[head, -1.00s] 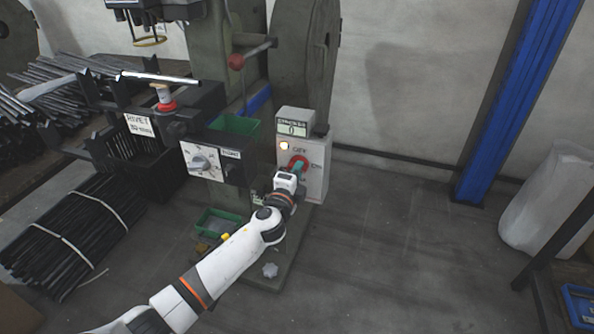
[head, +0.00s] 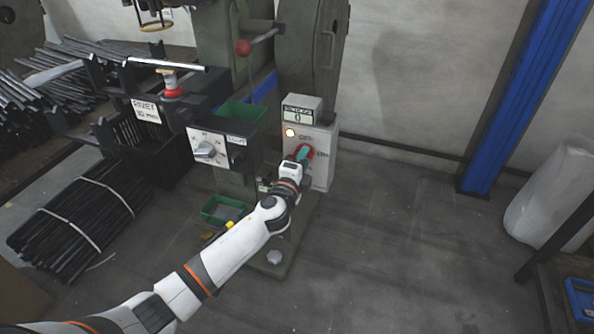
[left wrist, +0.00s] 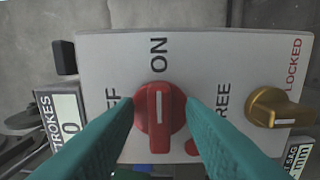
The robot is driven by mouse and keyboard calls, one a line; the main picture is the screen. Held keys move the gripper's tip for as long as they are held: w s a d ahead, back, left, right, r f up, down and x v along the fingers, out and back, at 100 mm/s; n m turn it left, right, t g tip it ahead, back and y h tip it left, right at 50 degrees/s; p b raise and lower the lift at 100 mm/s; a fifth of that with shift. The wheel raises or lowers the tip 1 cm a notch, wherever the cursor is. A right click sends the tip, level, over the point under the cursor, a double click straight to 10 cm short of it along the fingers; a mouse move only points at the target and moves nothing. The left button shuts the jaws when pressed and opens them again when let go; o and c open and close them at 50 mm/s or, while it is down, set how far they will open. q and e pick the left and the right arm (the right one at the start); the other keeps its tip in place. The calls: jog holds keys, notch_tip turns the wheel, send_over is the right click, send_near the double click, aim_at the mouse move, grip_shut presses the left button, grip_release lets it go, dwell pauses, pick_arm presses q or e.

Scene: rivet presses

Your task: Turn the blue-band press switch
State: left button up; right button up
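The press switch is a red knob (left wrist: 158,118) on a pale panel (left wrist: 215,70) in the left wrist view. Its white line points up toward the word ON, with partly covered words to the left and right. My left gripper (left wrist: 160,105) has its two teal fingers apart, one on each side of the knob; I cannot tell whether they touch it. In the head view, my left gripper (head: 302,154) is at the pale switch box (head: 325,158) and hides part of the knob. A small blue patch (left wrist: 150,168) shows at the panel's lower edge. My right gripper is not in view.
A brass knob (left wrist: 268,108) marked LOCKED is beside the red one. A strokes counter (head: 298,114) tops the box, near a lit lamp (head: 290,132). A grey dial (head: 205,149) sits further left. A blue post (head: 515,100) stands right; open floor lies between.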

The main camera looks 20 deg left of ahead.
pick_arm(q)
jog(key=s+p, duration=0.1)
jog(key=s, duration=1)
jog(key=shift+s+a, duration=0.2)
jog(key=shift+s, duration=0.05)
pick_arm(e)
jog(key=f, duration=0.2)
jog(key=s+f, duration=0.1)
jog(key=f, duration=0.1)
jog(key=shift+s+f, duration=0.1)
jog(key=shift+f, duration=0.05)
